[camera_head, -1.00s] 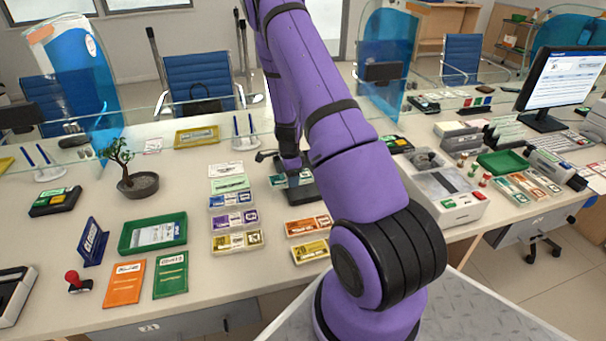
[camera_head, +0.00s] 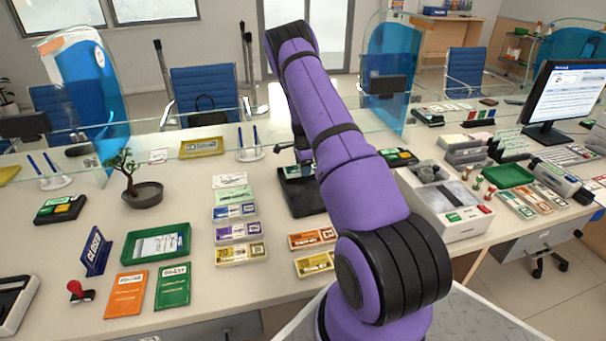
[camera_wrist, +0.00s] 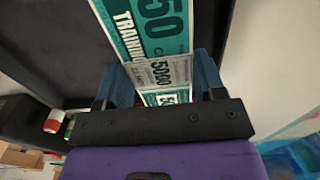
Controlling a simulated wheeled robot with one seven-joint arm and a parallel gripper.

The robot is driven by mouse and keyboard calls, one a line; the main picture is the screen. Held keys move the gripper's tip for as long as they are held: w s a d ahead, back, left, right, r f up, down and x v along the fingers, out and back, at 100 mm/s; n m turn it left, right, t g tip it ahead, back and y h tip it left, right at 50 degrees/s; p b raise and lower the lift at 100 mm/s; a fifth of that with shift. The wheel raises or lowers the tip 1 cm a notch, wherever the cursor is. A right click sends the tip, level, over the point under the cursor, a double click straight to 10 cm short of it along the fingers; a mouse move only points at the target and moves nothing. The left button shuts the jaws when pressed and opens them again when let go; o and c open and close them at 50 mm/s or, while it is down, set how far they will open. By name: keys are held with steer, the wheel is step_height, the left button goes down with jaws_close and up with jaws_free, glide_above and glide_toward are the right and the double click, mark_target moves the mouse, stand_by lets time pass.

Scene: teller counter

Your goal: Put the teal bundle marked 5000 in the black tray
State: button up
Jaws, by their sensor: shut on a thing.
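The teal bundle marked 5000 (camera_wrist: 160,72) is between the two blue fingers of my gripper (camera_wrist: 162,84) in the wrist view. The gripper is shut on its banded middle, and one end reaches out past the fingers. The black tray (camera_wrist: 62,45) fills the background behind the bundle, with its rim along the right. In the head view the black tray (camera_head: 305,198) stands mid-counter, partly hidden by my arm. My gripper (camera_head: 292,158) is over its far part. I cannot tell whether the bundle touches the tray floor.
Several banded bundles lie in a column left of the tray, including a purple one (camera_head: 240,231). An orange bundle (camera_head: 313,238) lies in front. A pen stand (camera_head: 250,153) and glass screen stand behind. A counting machine (camera_head: 445,205) stands to the right.

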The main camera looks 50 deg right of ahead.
steer(key=shift+a+f, duration=0.15)
steer(key=shift+f, duration=1.45)
steer(key=shift+f, duration=0.15)
steer(key=o, duration=1)
steer(key=shift+c, duration=0.2)
